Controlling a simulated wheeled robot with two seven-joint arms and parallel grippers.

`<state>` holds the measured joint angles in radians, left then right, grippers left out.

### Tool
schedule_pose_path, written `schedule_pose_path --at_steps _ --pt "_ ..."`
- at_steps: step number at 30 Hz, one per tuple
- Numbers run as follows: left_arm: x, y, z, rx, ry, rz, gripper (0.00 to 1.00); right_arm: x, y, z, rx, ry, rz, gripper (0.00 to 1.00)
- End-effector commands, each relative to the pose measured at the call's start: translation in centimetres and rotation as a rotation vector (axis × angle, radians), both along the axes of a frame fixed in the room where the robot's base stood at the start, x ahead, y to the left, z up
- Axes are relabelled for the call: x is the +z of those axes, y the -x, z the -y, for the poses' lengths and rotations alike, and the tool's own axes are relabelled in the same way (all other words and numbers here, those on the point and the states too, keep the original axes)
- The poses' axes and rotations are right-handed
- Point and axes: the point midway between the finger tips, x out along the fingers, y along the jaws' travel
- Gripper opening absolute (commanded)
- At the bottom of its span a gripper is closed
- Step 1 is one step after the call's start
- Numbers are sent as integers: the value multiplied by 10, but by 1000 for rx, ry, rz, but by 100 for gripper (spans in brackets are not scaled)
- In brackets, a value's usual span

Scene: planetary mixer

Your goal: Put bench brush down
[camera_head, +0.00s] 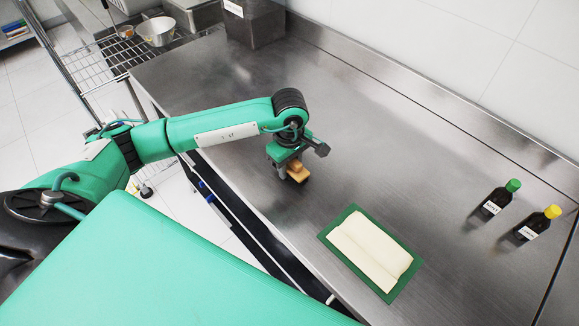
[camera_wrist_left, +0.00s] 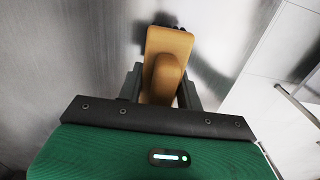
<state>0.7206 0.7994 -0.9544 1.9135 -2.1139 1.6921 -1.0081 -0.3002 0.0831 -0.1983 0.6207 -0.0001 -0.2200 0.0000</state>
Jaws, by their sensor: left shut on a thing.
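The bench brush (camera_head: 298,172) has a tan, wood-coloured body and dark bristles. It is at the front edge of the steel bench in the head view. My left gripper (camera_head: 287,163) is shut on it from above. In the left wrist view the brush (camera_wrist_left: 168,60) lies between the two fingers of the gripper (camera_wrist_left: 160,85). I cannot tell for sure whether the brush touches the bench top. My right gripper is not in view.
On the steel bench (camera_head: 350,130), a green board with a cream slab (camera_head: 370,250) lies to the right. Two dark bottles, green-capped (camera_head: 497,200) and yellow-capped (camera_head: 538,224), stand farther right. A grey container (camera_head: 255,22) stands at the back. The middle of the bench is clear.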

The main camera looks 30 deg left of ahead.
Motion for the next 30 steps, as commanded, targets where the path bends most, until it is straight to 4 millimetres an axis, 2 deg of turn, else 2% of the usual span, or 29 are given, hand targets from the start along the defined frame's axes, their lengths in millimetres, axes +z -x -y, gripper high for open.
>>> schedule_pose_path --at_steps 4,15,16,19,30 --pt "-18 1 0 1 0 -2 15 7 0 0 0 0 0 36" --pt "-23 0 0 0 -1 0 15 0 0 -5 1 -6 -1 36" --pt "-23 0 0 0 0 0 38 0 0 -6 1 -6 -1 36" --pt "-22 0 0 0 0 0 57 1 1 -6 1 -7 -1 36" --pt "-19 0 0 0 0 -1 58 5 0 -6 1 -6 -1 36"
